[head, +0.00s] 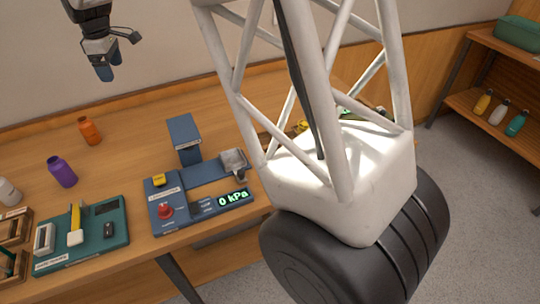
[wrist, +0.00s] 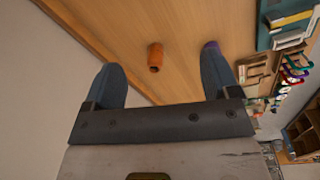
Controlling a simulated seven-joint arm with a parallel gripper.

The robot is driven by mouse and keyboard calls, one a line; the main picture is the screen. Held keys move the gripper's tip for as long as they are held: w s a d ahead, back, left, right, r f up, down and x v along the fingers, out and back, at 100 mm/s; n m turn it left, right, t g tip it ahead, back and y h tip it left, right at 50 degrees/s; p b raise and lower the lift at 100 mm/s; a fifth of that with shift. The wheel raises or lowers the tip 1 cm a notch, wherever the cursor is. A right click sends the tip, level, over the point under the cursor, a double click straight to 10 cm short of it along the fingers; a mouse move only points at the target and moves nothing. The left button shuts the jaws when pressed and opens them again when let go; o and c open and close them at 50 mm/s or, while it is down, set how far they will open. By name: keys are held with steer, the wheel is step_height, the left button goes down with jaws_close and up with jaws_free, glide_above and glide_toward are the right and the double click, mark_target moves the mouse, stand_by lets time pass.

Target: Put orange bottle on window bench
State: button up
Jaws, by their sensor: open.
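The orange bottle (head: 90,131) stands upright on the wooden table near the back wall, at the left in the head view. In the wrist view the orange bottle (wrist: 155,57) shows beyond the fingers, between them and apart from both. My gripper (head: 106,74) hangs high above the table near the wall, up and to the right of the bottle in the head view. In the wrist view my gripper (wrist: 165,80) has its two blue fingers wide apart with nothing between them. I cannot tell which surface is the window bench.
A purple bottle (head: 62,171) and a white bottle (head: 9,192) stand left of the orange one. A blue pressure device (head: 185,140) and a teal tray (head: 120,240) sit near the front. A shelf (head: 480,112) with several bottles is at right.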

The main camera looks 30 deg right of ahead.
steer(key=s+d+r+m+t, duration=0.15)
steer(key=s+d+m, duration=0.25)
steer(key=s+d, duration=0.55)
steer(key=s+d+r+m+g, duration=0.1)
steer(key=s+d+r+m, duration=0.2)
steer(key=s+d, duration=0.7)
steer(key=s+d+f+m, duration=0.2)
steer(key=s, duration=0.7)
steer(key=s+d+f+m+t, duration=0.1)
steer(key=s+d+f+m, duration=0.1)
steer(key=s, duration=0.8)
steer(key=s+d+f+m, duration=0.2)
steer(key=s+f+m, duration=0.1)
steer(key=s, duration=0.7)
steer(key=shift+d+f+m, duration=0.2)
steer(key=shift+d+m, duration=0.1)
steer(key=shift+d, duration=0.05)
steer(key=shift+s, duration=0.1)
